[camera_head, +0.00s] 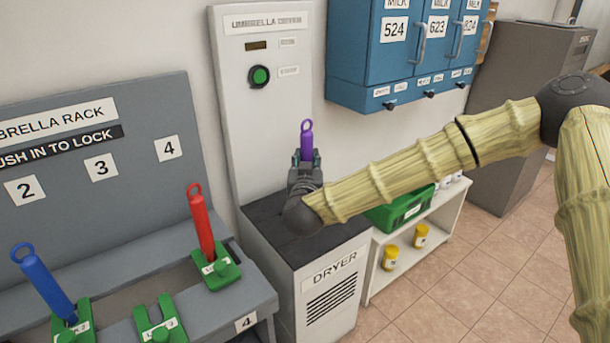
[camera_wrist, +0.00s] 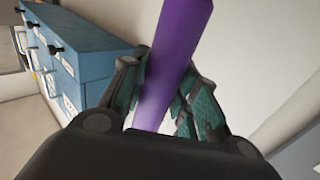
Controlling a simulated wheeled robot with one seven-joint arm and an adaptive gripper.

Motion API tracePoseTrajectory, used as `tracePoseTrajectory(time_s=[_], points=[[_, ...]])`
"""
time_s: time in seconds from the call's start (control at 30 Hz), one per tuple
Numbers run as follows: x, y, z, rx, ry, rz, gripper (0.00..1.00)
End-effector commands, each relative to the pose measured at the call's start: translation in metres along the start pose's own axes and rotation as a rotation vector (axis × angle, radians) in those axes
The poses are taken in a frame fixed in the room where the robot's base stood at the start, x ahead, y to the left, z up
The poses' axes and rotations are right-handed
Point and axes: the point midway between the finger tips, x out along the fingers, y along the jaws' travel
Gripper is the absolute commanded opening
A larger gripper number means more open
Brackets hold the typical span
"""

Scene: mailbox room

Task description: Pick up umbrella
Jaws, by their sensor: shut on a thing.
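A purple umbrella (camera_head: 307,141) with a ring at its top stands upright in my gripper (camera_head: 304,165), above the top of the dryer in the head view. In the wrist view the purple umbrella (camera_wrist: 178,55) runs between the teal pads of my gripper (camera_wrist: 165,95), which is shut on it. The umbrella's lower part is hidden behind the gripper. A red umbrella (camera_head: 201,222) and a blue umbrella (camera_head: 43,284) stand tilted in green holders of the umbrella rack (camera_head: 70,230) at left.
The dryer (camera_head: 330,280) stands below my gripper, with a tall white panel (camera_head: 265,110) behind it. Blue milk lockers (camera_head: 385,40) hang at upper right. A white shelf (camera_head: 420,240) holds a green crate (camera_head: 402,210) and yellow jars. Tiled floor (camera_head: 480,270) is clear at right.

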Motion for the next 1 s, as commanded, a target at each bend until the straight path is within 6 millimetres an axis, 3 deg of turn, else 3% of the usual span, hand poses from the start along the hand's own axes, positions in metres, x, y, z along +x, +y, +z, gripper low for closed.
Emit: tracePoseTrajectory(time_s=[0.03, 0.3, 1.0], points=[[0.0, 0.0, -0.019, -0.001, 0.005, -0.001, 0.0], [0.0, 0.0, -0.074, 0.0, 0.003, -0.002, 0.0], [0.0, 0.0, -0.142, -0.001, 0.001, -0.001, 0.0]])
